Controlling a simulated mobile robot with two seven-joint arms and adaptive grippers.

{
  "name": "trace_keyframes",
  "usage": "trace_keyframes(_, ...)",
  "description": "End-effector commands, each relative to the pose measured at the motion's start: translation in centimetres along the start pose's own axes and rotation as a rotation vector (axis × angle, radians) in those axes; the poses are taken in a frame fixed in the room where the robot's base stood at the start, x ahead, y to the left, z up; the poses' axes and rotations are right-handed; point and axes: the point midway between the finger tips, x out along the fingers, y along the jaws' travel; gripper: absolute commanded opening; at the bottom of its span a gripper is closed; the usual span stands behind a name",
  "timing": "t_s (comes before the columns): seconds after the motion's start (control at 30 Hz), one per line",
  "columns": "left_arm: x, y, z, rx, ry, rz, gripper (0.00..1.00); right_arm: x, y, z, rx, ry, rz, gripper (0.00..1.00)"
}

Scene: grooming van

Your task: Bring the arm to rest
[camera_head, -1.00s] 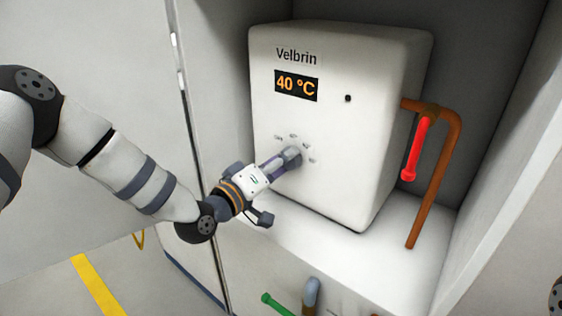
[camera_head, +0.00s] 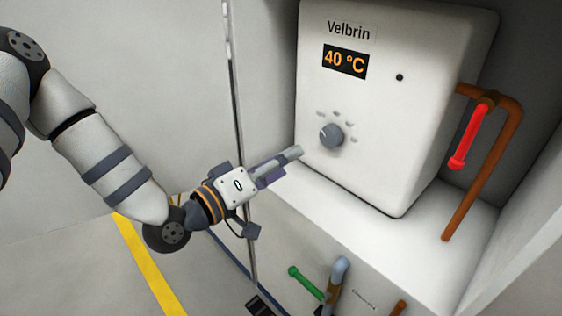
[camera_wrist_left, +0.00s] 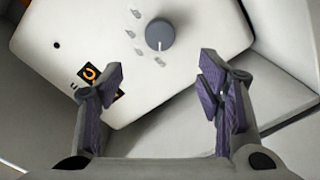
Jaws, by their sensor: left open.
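My left gripper (camera_head: 280,168) is in front of the white Velbrin heater (camera_head: 385,165), to the lower left of its grey knob (camera_head: 331,136). In the left wrist view the gripper (camera_wrist_left: 160,85) shows its two purple-padded fingers wide apart with nothing between them. The knob (camera_wrist_left: 160,34) stands beyond the fingertips, clear of them. The heater's display (camera_head: 345,62) reads 40 °C. My right gripper is not in view.
A copper pipe with a red lever (camera_head: 468,137) is on the heater's right side. Below the shelf (camera_head: 440,215) are a green lever (camera_head: 306,283) and a grey-topped pipe (camera_head: 338,275). A yellow floor stripe (camera_head: 148,265) runs at lower left.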

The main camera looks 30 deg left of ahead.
Motion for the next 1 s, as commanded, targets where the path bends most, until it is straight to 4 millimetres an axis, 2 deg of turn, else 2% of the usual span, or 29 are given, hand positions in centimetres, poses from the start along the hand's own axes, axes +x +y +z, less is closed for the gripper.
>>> trace_keyframes(0.43,-0.1,-0.1,0.2,0.002,-0.007,-0.005,0.6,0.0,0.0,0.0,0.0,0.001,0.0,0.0)
trace_keyframes(0.47,-0.2,-0.3,0.7,0.003,-0.023,-0.018,0.6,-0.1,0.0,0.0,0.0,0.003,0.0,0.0)
trace_keyframes(0.57,-1.6,-2.3,5.1,0.024,-0.163,-0.127,0.6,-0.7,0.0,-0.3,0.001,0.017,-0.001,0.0)
trace_keyframes(0.67,-6.0,-5.8,12.5,0.07,-0.422,-0.32,0.6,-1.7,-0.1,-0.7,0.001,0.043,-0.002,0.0)
trace_keyframes(0.7,-8.5,-7.2,15.3,0.091,-0.532,-0.4,0.6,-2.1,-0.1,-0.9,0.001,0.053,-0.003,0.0)
trace_keyframes(0.77,-13.0,-8.8,18.9,0.125,-0.699,-0.516,0.6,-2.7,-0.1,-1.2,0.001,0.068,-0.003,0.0)
trace_keyframes(0.8,-16.4,-9.7,21.0,0.148,-0.811,-0.59,0.6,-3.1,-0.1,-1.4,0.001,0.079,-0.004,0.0)
trace_keyframes(0.87,-21.6,-10.6,23.3,0.184,-0.972,-0.694,0.6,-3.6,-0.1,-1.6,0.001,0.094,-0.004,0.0)
trace_keyframes(0.9,-25.0,-10.9,24.4,0.206,-1.071,-0.757,0.6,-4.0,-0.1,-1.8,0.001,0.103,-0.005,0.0)
trace_keyframes(1.0,-32.2,-11.1,25.6,0.255,-1.277,-0.886,0.6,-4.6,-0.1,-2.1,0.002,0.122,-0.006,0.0)
